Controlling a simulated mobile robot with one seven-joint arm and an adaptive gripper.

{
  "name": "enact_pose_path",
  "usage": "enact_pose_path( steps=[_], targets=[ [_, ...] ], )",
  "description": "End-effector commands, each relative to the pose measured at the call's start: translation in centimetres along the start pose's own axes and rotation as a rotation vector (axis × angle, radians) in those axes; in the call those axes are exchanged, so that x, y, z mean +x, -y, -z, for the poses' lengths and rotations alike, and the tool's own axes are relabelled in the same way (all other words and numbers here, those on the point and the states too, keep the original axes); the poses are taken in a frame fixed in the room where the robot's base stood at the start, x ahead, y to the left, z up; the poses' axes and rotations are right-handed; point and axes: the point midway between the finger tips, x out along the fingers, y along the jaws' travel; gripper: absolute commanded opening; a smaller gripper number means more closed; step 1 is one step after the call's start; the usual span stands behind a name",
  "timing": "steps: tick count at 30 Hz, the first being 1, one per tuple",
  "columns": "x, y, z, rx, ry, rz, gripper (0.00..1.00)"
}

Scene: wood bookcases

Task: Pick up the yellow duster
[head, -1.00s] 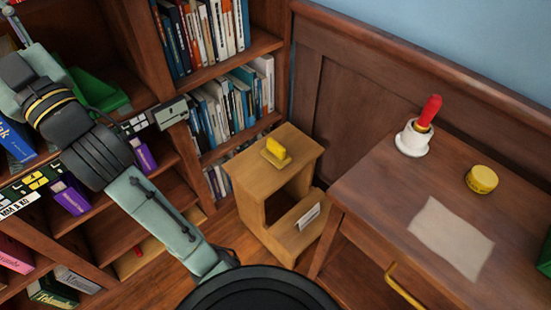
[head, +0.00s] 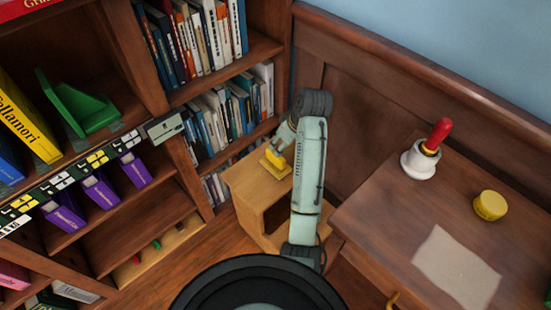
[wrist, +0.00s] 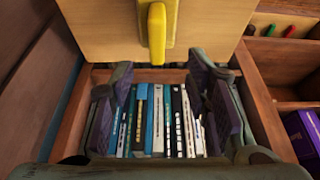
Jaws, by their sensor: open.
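The yellow duster (head: 273,161) lies on the top of a small wooden cabinet (head: 245,183) in the head view. In the wrist view the duster (wrist: 157,30) is at the top centre, with a raised yellow grip pointing down the picture; its far end is cut off. My gripper (wrist: 160,75) is open and empty, its two dark fingers spread to the left and right. The duster's near end lies just beyond and between the fingertips, apart from them. In the head view my gripper (head: 285,140) is beside the duster and partly hidden by my arm.
A bookcase with books (head: 225,110) stands behind and left of the cabinet. A wooden panel wall (head: 345,100) is behind it. A desk (head: 385,215) at the right holds a red-handled bell (head: 437,137), a yellow tin (head: 490,205) and a paper sheet (head: 455,268).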

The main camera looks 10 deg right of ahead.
Motion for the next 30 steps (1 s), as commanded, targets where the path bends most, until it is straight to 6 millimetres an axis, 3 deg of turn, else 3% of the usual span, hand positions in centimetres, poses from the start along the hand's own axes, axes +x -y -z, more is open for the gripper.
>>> enact_pose_path(
  steps=[9,19,30],
  targets=[
    [4.5,-0.1,-0.2,0.0,0.0,-0.002,0.43],
    [6.3,-0.2,0.0,0.0,-0.002,-0.004,0.43],
    [10.6,-0.5,0.0,0.0,-0.002,-0.003,0.43]
  ],
)
